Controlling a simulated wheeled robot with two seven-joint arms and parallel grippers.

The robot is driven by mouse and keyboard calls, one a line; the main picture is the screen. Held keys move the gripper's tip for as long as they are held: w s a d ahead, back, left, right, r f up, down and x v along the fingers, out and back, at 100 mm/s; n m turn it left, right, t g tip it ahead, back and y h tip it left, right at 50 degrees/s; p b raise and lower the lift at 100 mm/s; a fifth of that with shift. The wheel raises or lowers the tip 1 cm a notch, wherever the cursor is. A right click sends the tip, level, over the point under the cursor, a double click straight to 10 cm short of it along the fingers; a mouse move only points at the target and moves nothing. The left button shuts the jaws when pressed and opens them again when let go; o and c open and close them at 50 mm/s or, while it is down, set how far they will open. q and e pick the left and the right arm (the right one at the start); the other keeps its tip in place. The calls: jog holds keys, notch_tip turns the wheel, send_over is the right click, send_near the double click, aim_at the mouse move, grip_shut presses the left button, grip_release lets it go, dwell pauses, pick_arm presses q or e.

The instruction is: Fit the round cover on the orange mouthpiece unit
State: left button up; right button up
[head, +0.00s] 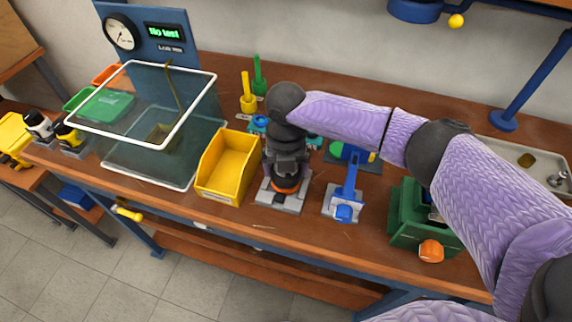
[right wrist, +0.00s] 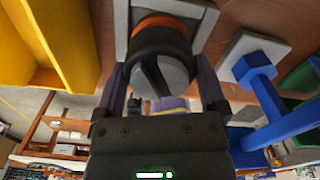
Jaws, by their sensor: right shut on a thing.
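My right gripper (head: 287,172) points down over a grey stand (head: 283,200) at the front middle of the bench. In the right wrist view, its two fingers (right wrist: 160,85) stand on either side of a round dark cover (right wrist: 163,72) with a grey face and are shut on it. The orange mouthpiece unit (head: 287,186) shows as an orange band below the gripper, and in the right wrist view as an orange rim (right wrist: 160,22) just behind the cover. The cover looks in line with the unit; I cannot tell whether it is fully seated. My left gripper is not in view.
A yellow bin (head: 227,170) stands close left of the gripper. A blue upright tool (head: 347,190) on a grey base stands close right. A clear tank with a white rim (head: 140,178) is at the left.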

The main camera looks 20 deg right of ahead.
jog(key=shift+f, duration=0.55)
jog(key=o, duration=0.9)
notch_tip(320, 180, up, 8)
jog(key=p, duration=0.7)
jog(key=shift+r, duration=0.1)
